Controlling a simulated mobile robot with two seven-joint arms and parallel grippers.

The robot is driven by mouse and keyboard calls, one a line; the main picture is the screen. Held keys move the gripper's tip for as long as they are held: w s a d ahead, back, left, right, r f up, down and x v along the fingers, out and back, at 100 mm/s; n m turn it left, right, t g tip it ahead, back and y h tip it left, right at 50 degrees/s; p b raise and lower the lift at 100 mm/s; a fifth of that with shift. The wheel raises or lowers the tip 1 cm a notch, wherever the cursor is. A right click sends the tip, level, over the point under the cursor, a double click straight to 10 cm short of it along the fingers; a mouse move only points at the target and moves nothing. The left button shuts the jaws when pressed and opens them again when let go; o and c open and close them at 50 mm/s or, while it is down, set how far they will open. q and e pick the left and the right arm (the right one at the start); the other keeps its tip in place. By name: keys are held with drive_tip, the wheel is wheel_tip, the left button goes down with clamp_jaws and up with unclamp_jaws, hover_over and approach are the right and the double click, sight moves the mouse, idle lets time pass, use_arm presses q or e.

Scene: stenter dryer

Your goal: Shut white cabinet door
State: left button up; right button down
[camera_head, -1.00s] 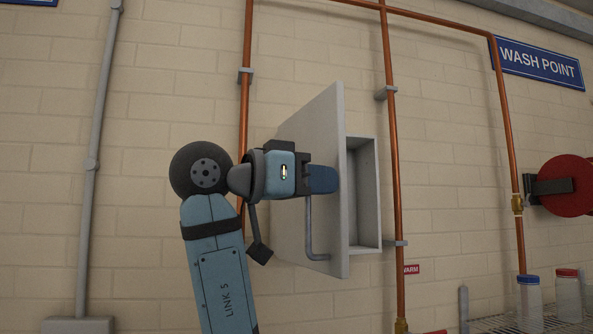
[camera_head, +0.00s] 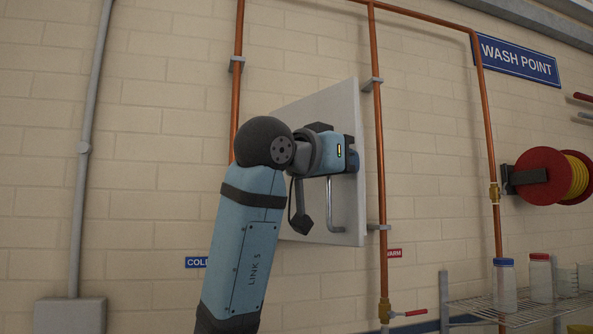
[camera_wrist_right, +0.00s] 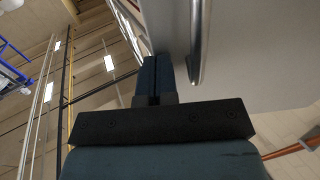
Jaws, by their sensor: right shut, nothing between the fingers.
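The white cabinet door (camera_head: 300,112) is a flat pale panel on the brick wall, with a grey bar handle (camera_head: 338,210) low on its right part. No cabinet interior shows beside it; I cannot tell whether it is fully flush. My right gripper (camera_head: 357,160) is at the door's right part, just above the handle, its fingers mostly hidden by its body. In the right wrist view the fingers (camera_wrist_right: 152,78) are together and empty, close to the door (camera_wrist_right: 255,50) and beside the handle (camera_wrist_right: 198,45). I cannot tell whether they touch the panel. My left gripper is out of view.
Copper pipes (camera_head: 379,190) run vertically on both sides of the door, one close to its right edge. A red hose reel (camera_head: 540,172) hangs at right. A wire shelf (camera_head: 520,312) with jars stands at lower right.

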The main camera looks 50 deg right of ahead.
drive_tip(key=s+d+n+t, duration=0.1)
drive_tip(key=d+n+t, duration=0.1)
drive_tip(key=d+t, duration=0.15)
drive_tip(key=n+t+y+b, duration=0.3)
drive_tip(key=n+t+y, duration=0.3)
drive_tip(key=n+t, duration=0.55)
approach(365, 181)
drive_tip(key=w+d+f+m+t, duration=0.1)
drive_tip(key=w+d+m+t, duration=0.1)
drive_tip(key=w+d, duration=0.15)
drive_tip(key=shift+w+d+f, duration=0.1)
drive_tip(key=shift+w+d, duration=0.2)
drive_tip(key=shift+d, duration=0.25)
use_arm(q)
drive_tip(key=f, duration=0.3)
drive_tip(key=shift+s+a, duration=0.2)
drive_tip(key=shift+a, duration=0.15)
use_arm(e)
drive_tip(key=shift+r, duration=0.25)
